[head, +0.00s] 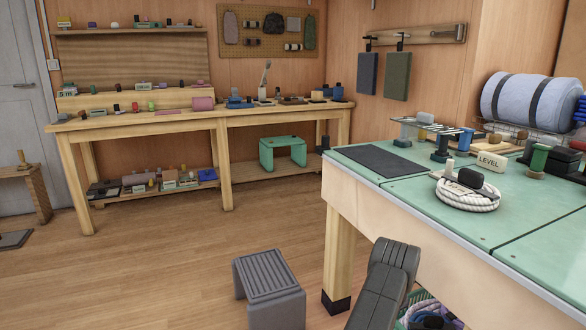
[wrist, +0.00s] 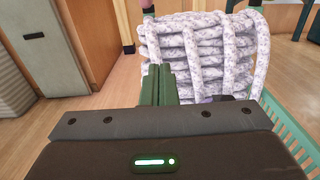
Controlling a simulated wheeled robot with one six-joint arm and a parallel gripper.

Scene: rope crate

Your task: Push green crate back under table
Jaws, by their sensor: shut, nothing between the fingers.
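The green crate (head: 416,296) shows in the head view at the bottom right, beside and partly below the green-topped table (head: 345,172). My arm and the table's front hide much of it. In the wrist view, a slatted green wall of the crate (wrist: 288,132) runs along the right. A thick coil of white and purple speckled rope (wrist: 205,60) fills the top middle. My gripper (wrist: 158,72) is shut and empty, its fingertips in front of the rope's lower left. I cannot tell whether they touch the crate or rope. The head view does not show the fingers.
A grey step stool (head: 268,288) stands on the floor left of my arm. A table leg (head: 338,250) with a dark foot is close behind my arm. The wooden floor (head: 150,270) at left is open. A long wooden workbench (head: 140,122) lines the back wall.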

